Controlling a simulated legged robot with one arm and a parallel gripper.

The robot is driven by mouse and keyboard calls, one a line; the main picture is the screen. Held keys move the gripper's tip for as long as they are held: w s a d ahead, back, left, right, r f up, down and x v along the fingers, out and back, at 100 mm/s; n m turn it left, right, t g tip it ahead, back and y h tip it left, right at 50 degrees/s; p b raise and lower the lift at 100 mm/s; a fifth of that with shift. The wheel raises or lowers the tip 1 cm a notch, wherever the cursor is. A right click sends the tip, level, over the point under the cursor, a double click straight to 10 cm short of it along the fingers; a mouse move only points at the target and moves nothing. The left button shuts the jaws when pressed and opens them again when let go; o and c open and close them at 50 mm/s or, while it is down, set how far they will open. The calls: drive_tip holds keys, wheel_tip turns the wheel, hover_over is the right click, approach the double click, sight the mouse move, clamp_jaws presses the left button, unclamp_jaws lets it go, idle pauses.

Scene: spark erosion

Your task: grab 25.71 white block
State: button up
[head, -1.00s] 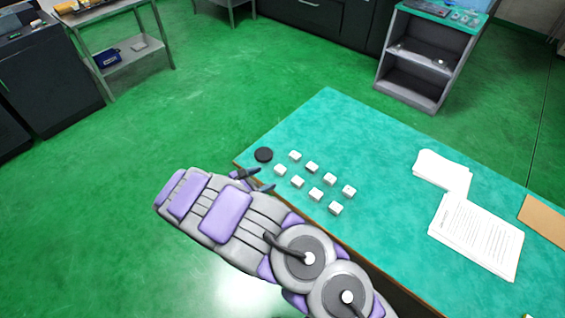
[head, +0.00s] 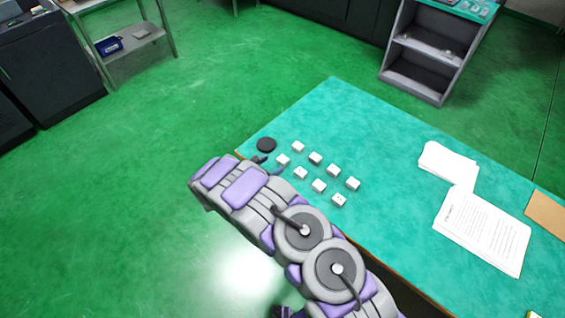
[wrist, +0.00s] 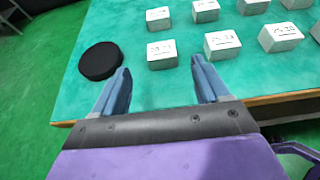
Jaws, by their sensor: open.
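Several small white blocks sit in two rows on the teal table (head: 400,135). In the wrist view they carry printed numbers, too small to read surely. The nearest block (wrist: 161,54) lies just beyond and between my fingertips, and its number cannot be read for certain. A second block (wrist: 222,44) is just beyond the right fingertip, and a third (wrist: 281,37) is farther right. I cannot tell which one is 25.71. My gripper (wrist: 161,68) is open and empty at the table's near edge, with its fingers pointing towards the blocks. In the head view my arm partly hides it.
A black round disc (wrist: 100,61) lies left of the blocks, close to my left finger; it also shows in the head view (head: 266,145). White papers (head: 482,232) and a brown folder (head: 546,215) lie on the table's right. The table between blocks and papers is clear.

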sight(280, 161)
drive_tip(key=x, duration=0.2)
drive_tip(key=b+x, duration=0.1)
drive_tip(key=x, duration=0.2)
drive_tip(key=shift+f, duration=0.3)
drive_tip(key=shift+w+d, duration=0.3)
drive_tip(key=c, duration=1.3)
